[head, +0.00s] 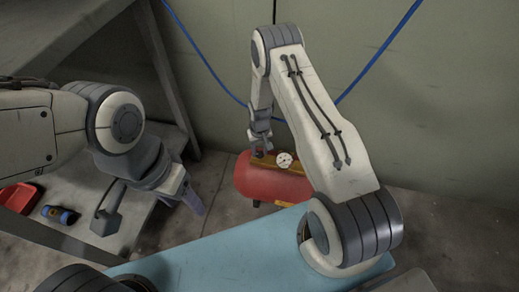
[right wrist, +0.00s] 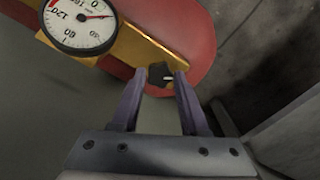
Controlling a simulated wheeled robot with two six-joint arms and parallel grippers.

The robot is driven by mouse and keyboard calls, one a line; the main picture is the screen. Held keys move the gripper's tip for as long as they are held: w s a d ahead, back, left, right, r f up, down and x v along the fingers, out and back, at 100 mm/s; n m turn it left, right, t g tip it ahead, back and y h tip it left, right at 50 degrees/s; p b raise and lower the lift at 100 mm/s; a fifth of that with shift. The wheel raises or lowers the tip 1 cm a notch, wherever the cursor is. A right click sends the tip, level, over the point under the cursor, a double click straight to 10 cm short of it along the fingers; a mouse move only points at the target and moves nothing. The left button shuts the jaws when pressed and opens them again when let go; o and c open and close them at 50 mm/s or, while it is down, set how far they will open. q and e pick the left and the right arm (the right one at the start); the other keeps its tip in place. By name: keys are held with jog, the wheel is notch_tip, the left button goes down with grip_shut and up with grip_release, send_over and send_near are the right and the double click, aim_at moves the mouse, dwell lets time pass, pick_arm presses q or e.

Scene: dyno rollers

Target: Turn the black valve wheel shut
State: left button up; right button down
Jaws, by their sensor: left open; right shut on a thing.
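The black valve wheel (right wrist: 160,75) sits at the end of a yellow bar (right wrist: 128,50) on a red tank, in the right wrist view. My right gripper (right wrist: 163,80) has its two fingertips on either side of the wheel and is shut on it. In the head view the right gripper (head: 261,150) reaches down to the red tank (head: 270,182), and the wheel is hidden there. My left gripper (head: 155,212) is open and empty, left of the tank, near a low shelf.
A round white gauge (head: 284,160) stands on the tank and shows large in the right wrist view (right wrist: 77,22). A red tray (head: 18,197) and a blue cylindrical object (head: 60,214) lie on the shelf at left. A blue hose (head: 375,58) hangs along the wall.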

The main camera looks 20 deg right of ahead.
jog(key=m+p, duration=0.1)
jog(key=m, duration=0.4)
jog(key=shift+m, duration=0.3)
jog(key=m+p, duration=0.1)
jog(key=m, duration=1.1)
jog(key=shift+w+m+p, duration=0.1)
jog(key=shift+m+p, duration=0.2)
jog(key=shift+p, duration=0.05)
jog(key=m, duration=0.5)
jog(key=shift+m, duration=0.4)
jog(key=shift+c, duration=2.1)
grip_release()
jog(key=shift+r, duration=0.1)
